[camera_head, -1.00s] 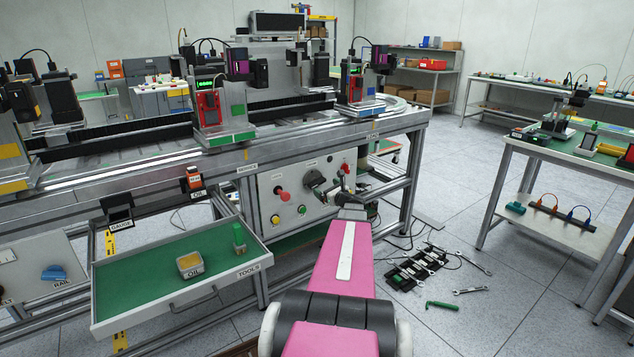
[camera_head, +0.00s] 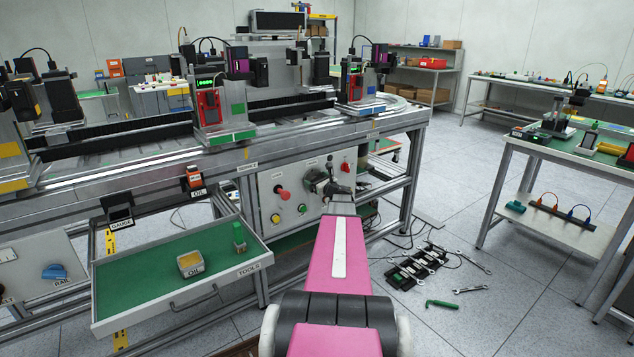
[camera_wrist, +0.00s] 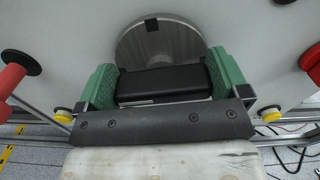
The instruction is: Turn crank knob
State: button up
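The crank knob sits on the white control panel (camera_head: 292,180) on the bench front. In the wrist view it shows as a round grey metal disc (camera_wrist: 165,40) with a black mark near its top edge, and a dark horizontal bar (camera_wrist: 160,83) lies in front of it. My gripper (camera_wrist: 163,82) faces the panel straight on. Its two green fingers stand wide apart, one at each end of the dark bar. Their inner edges line up with the bar's ends, but firm contact cannot be told. In the head view my gripper (camera_head: 328,184) is at the knob and partly hides it.
A red knob (camera_head: 282,193) and a yellow button (camera_head: 276,218) sit left of the crank knob. A red control (camera_head: 346,167) is at its upper right. An open green-lined drawer (camera_head: 215,262) juts out at lower left. Tools (camera_head: 418,264) lie on the floor.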

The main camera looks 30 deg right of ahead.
jog(key=shift+a+n, duration=0.15)
jog(key=shift+n, duration=1.95)
jog(key=o, duration=0.6)
jog(key=shift+c, duration=0.2)
jog(key=shift+s, duration=0.1)
jog(key=s, duration=1)
jog(key=shift+s+d, duration=0.35)
jog(key=shift+d, duration=0.05)
